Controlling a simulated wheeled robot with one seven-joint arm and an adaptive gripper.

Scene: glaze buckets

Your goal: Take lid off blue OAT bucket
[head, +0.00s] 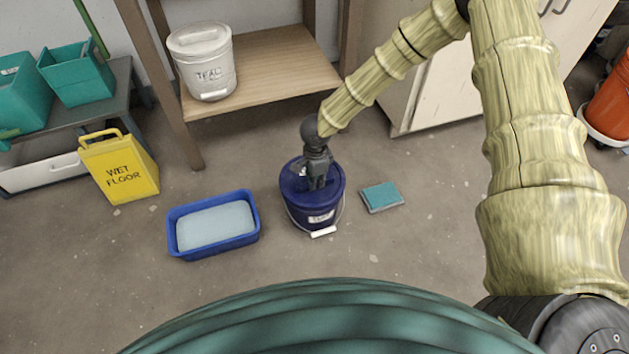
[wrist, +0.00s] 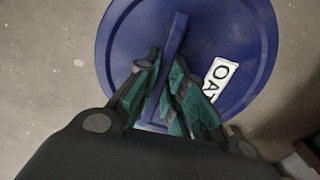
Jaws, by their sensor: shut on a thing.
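The dark blue bucket (head: 303,215) stands on the floor, with a white label on its front and a wire handle with a white grip hanging down. Its round blue lid (head: 332,176) sits on top and appears level on the rim. The lid fills much of the wrist view (wrist: 235,35), with a raised bar across it and a white label reading OAT. My gripper (head: 317,184) comes down from above onto the lid. In the wrist view my green-padded fingers (wrist: 167,92) are shut on the raised bar, which hides between them in part.
A blue tub (head: 252,235) with pale liquid stands left of the bucket, and a teal pad (head: 381,197) lies to its right. A yellow wet-floor sign (head: 120,170) is farther left. A wooden shelf (head: 275,75) behind holds a white TEAL bucket (head: 212,50).

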